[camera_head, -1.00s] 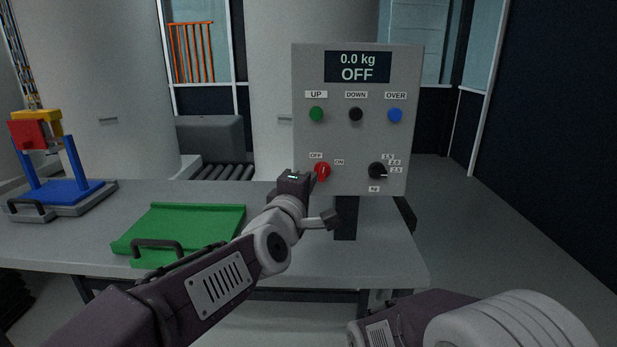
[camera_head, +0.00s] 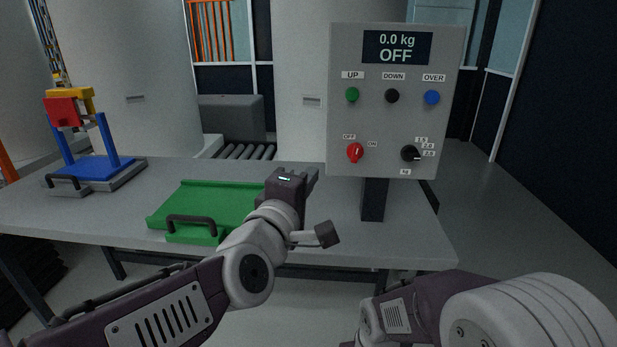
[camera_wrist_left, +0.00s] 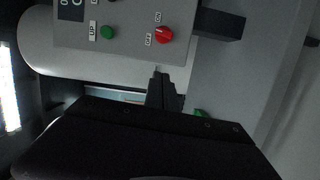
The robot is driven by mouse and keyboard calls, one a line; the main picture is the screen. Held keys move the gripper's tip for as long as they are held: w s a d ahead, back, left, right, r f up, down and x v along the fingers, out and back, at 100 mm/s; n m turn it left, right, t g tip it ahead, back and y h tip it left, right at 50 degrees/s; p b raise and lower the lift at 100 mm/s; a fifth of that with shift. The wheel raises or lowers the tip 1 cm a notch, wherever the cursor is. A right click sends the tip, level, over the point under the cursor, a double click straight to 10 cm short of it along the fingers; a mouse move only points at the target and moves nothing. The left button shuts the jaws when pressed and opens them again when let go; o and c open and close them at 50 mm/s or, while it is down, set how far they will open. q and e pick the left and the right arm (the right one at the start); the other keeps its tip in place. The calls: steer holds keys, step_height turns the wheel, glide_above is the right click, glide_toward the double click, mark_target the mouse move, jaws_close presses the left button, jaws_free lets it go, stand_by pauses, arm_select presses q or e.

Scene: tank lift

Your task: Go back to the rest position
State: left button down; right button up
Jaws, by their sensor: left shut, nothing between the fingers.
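My left gripper (camera_head: 311,173) is shut and empty above the grey table (camera_head: 400,240), between the green tray (camera_head: 205,205) and the control panel (camera_head: 398,60). It is apart from the panel. In the left wrist view the shut fingers (camera_wrist_left: 163,85) show below the red knob (camera_wrist_left: 164,35). The panel display (camera_head: 397,48) reads 0.0 kg and OFF. The red knob (camera_head: 355,152) is under the buttons at the left, and the black kg knob (camera_head: 410,153) is at the right. Part of my right arm shows at the bottom right; its gripper is out of view.
A blue stand with a red and yellow top (camera_head: 97,165) is at the table's far left. A roller conveyor (camera_head: 245,151) with a grey box-like housing (camera_head: 230,117) lies behind the table. Large pale cylinders stand at the back. The floor right of the table is clear.

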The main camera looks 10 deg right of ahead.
arm_select(q)
steer(key=shift+a+f, duration=0.1)
steer(key=a+f+m+g+y, duration=0.2)
steer(key=a+f, duration=0.3)
steer(key=f, duration=0.4)
steer(key=s+a+f+m+g+y, duration=0.1)
steer(key=a+f+m+g+y, duration=0.15)
steer(key=a+f, duration=0.45)
steer(key=a+f+m+g+y, duration=0.1)
steer(key=a+f+m+g, duration=0.2)
steer(key=f, duration=0.7)
steer(key=s+a+f+m+g+y, duration=0.35)
steer(key=s+a+f+g, duration=0.35)
steer(key=s+a+f, duration=0.75)
step_height(320, 180, up, 37)
steer(key=s+d+p, duration=0.1)
steer(key=d+p, duration=0.1)
steer(key=p, duration=3.3)
steer(key=shift+f, duration=0.2)
